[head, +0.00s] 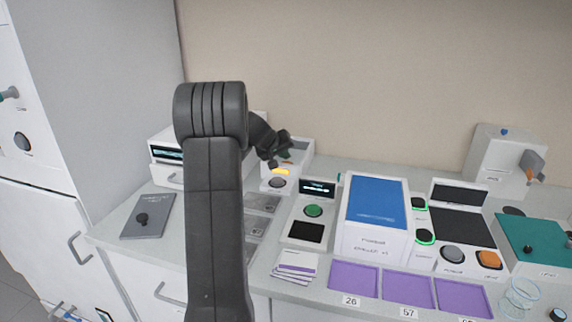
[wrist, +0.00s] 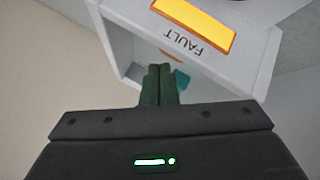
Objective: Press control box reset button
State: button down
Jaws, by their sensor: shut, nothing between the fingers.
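The white control box (head: 302,160) stands at the back of the counter, just right of my arm. Its amber light (head: 281,171) is lit, with a round grey button (head: 277,184) in front of it. In the wrist view the amber light (wrist: 197,22) sits at the top above the word FAULT, on the box's white face (wrist: 243,60). My gripper (head: 284,152) is over the back of the box. Its fingers (wrist: 160,70) are shut and empty, pointing at a recess in the box. A small teal part (wrist: 182,79) shows beside the fingertips. Contact cannot be told.
A unit with a green button (head: 313,210) stands right of the control box. Beyond it are a blue-topped box (head: 377,203), purple pads (head: 407,289) and a glass beaker (head: 520,297). The wall is close behind.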

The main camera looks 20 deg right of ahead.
jog(key=shift+f, duration=0.1)
jog(key=shift+f+b, duration=0.35)
jog(key=shift+b, duration=0.3)
jog(key=shift+f+b, duration=0.55)
jog(key=shift+b, duration=0.05)
dwell(0.6)
jog(key=shift+r, duration=0.1)
jog(key=shift+r+p, duration=0.55)
jog(key=shift+r, duration=0.3)
jog(key=shift+r+p, duration=1.65)
jog(key=shift+r, duration=0.95)
jog(key=shift+s+f, duration=0.1)
